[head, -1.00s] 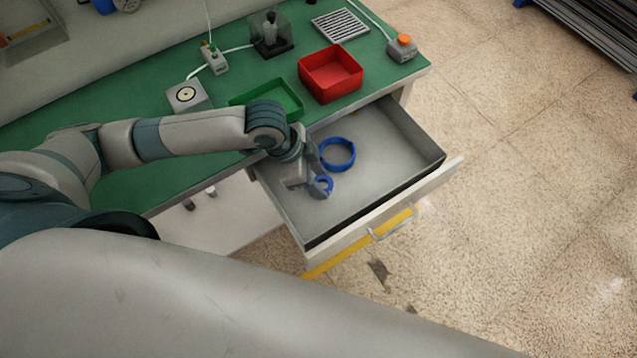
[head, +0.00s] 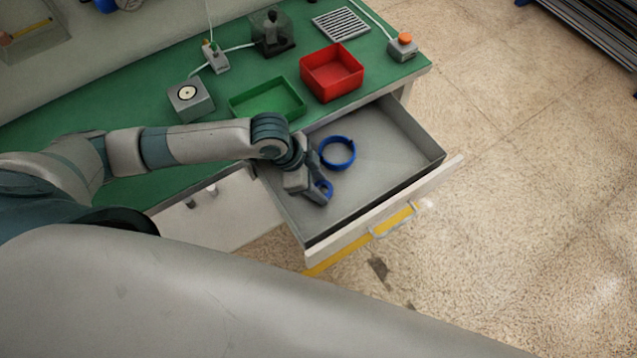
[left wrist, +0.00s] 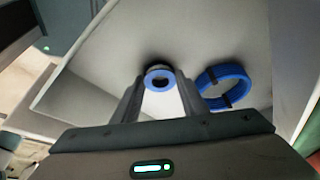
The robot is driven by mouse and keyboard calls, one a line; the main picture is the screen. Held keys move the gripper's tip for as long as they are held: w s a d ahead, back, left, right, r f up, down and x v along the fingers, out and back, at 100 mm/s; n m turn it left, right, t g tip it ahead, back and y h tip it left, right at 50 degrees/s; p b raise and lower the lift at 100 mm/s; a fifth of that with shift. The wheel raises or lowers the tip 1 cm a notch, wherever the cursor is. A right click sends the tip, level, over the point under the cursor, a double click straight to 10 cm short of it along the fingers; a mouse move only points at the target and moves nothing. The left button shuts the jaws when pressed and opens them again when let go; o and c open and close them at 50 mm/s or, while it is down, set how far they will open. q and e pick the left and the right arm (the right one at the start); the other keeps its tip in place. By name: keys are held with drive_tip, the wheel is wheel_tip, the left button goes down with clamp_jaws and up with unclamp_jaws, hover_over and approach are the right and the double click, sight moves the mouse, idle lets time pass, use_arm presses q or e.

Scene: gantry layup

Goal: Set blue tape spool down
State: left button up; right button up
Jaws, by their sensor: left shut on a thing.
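The blue tape spool (head: 324,189) is a small blue ring at the fingertips of my left gripper (head: 318,192), inside the open drawer (head: 395,155). In the left wrist view the spool (left wrist: 159,79) sits between the two fingertips of my left gripper (left wrist: 158,85), which is shut on it. The spool is low over the drawer floor; I cannot tell whether it touches. The gripper hides part of the spool in the head view. My right gripper is not in view.
A larger blue ring with dark bands (head: 338,153) lies in the drawer beside the spool; it also shows in the left wrist view (left wrist: 225,87). The drawer's right part is clear. A green tray (head: 267,113) and a red bin (head: 331,98) stand on the green bench (head: 120,115).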

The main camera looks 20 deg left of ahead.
use_arm(q)
drive_tip(key=shift+f, duration=0.1)
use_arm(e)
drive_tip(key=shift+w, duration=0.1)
use_arm(q)
drive_tip(key=o, duration=1)
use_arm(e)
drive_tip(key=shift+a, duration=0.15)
use_arm(q)
drive_tip(key=shift+a+r, duration=0.15)
drive_tip(key=shift+r, duration=0.35)
drive_tip(key=shift+b+v, duration=0.55)
drive_tip(key=shift+v, duration=5.05)
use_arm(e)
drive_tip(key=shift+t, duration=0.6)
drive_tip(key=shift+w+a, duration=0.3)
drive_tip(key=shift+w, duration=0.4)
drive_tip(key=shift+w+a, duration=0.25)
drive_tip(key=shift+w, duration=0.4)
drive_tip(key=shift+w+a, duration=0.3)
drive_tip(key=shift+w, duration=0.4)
use_arm(q)
drive_tip(key=shift+s, duration=0.1)
